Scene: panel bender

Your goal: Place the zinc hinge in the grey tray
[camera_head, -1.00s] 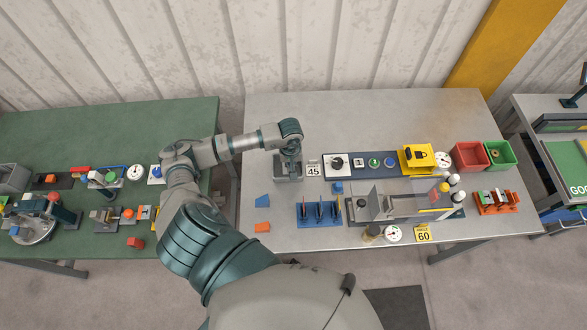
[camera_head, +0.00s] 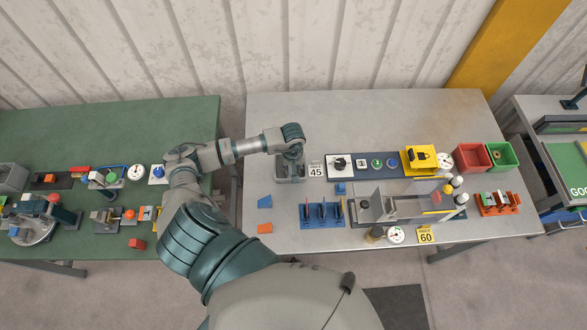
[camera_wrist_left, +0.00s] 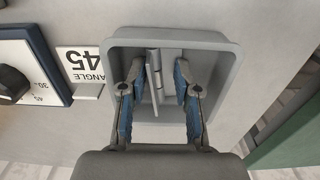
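The grey tray (camera_head: 290,179) stands at the left part of the grey table, and its rim (camera_wrist_left: 228,50) fills the middle of the left wrist view. The zinc hinge (camera_wrist_left: 153,82) is inside the tray, with its leaves and knuckle showing between my fingers. My left gripper (camera_wrist_left: 160,70) reaches down into the tray, its blue-padded fingers apart on either side of the hinge. The left finger looks clear of the hinge; contact on the right is unclear. In the head view my left gripper (camera_head: 291,158) is over the tray and hides the hinge. My right gripper is out of view.
An angle 45 card (camera_head: 316,170) and a dial panel (camera_head: 341,166) stand just right of the tray. Blue and orange pieces (camera_head: 265,228) and a blue rack (camera_head: 322,214) lie nearer. Red and green bins (camera_head: 471,158) are at the right. A green table (camera_head: 110,125) is at left.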

